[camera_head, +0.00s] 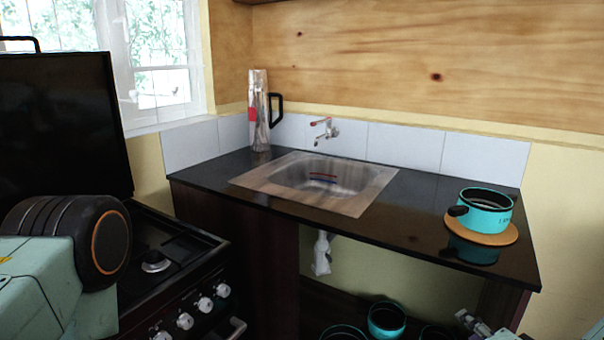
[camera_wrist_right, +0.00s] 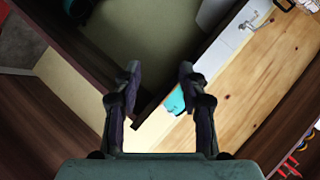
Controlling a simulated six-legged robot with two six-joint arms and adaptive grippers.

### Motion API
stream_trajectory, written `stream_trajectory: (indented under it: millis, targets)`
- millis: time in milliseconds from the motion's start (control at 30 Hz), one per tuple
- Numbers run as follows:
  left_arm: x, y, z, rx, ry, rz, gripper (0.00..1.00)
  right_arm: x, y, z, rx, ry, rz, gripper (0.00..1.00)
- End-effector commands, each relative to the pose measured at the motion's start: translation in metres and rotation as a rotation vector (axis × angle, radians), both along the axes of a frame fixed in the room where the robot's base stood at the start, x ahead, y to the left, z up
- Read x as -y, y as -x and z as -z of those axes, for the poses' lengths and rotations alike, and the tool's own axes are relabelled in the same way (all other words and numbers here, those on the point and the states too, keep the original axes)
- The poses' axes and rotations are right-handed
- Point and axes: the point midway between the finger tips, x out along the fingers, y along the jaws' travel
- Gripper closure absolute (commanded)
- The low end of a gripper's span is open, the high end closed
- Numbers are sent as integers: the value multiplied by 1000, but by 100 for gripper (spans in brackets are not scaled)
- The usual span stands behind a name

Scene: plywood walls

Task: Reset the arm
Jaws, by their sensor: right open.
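My right gripper (camera_head: 474,322) shows small at the bottom right edge of the head view, low in front of the counter. In the right wrist view my right gripper (camera_wrist_right: 158,78) has its two dark fingers spread wide apart. Nothing is held between them. A teal patch (camera_wrist_right: 174,102) shows beyond the fingers; I cannot tell exactly what it is. My left arm's teal link and dark round joint fill the lower left of the head view. My left gripper is not in view.
A teal pot (camera_head: 484,212) sits on a round wooden board (camera_head: 481,233) at the counter's right end. A metal sink (camera_head: 350,202), faucet (camera_head: 325,130) and tall bottle (camera_head: 260,112) are behind. A stove (camera_head: 170,265) stands left. Teal cookware (camera_head: 386,319) lies below the counter.

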Motion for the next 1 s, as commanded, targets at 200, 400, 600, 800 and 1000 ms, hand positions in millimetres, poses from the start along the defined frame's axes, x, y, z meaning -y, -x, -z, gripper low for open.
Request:
stream_trajectory:
  millis: [200, 400, 600, 800, 1000]
  targets:
    - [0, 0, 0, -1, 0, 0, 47, -50, 87, 92, -432, 278, -329, 59]
    - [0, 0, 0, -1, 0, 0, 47, -79, 201, 152, -794, 443, -662, 59]
    - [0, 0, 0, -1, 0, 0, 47, -90, 288, 179, -1013, 507, -850, 59]
    - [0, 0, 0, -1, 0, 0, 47, -92, 306, 184, -1045, 521, -894, 59]
    - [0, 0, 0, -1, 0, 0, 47, -92, 306, 184, -1045, 521, -894, 59]
